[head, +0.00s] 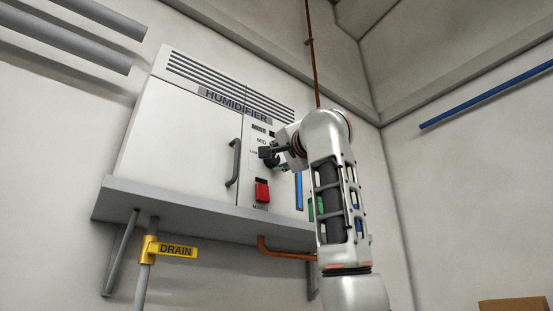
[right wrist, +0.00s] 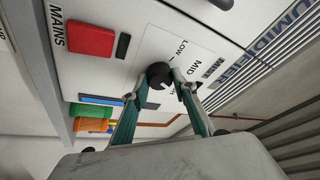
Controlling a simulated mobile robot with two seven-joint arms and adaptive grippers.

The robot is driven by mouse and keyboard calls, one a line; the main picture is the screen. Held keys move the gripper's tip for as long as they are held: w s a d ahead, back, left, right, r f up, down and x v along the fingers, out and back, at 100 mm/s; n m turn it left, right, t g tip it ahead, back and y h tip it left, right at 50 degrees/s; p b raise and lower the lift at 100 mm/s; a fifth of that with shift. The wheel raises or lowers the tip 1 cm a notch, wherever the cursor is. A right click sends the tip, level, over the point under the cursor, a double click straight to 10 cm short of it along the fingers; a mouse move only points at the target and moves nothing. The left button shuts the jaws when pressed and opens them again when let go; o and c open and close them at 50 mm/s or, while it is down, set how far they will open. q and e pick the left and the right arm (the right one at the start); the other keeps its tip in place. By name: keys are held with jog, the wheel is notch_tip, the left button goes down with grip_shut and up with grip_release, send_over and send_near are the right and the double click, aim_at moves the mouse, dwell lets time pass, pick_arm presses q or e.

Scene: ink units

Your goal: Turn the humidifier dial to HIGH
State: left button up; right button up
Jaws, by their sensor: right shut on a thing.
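The white humidifier cabinet (head: 180,130) hangs on the wall, its name at the top. Its black dial (right wrist: 158,76) sits on a white plate marked LOW and MID; a third mark is mostly hidden behind a finger. My right gripper (right wrist: 157,90) is shut on the dial, with one finger on each side of it. In the head view the right gripper (head: 272,158) is at the cabinet's control panel and hides most of the dial. A pale notch shows on the dial, but I cannot tell which mark it points to. My left gripper is out of view.
A red MAINS switch (head: 262,192) sits below the dial. A grey door handle (head: 233,163) stands out to the left. A grey shelf (head: 150,205) juts out under the cabinet. A yellow DRAIN handle (head: 175,250) and a copper pipe (head: 285,254) are below it.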

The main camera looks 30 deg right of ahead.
dwell(0.3)
jog(key=o, duration=1.1)
jog(key=shift+v, duration=6)
jog(key=shift+a, duration=0.1)
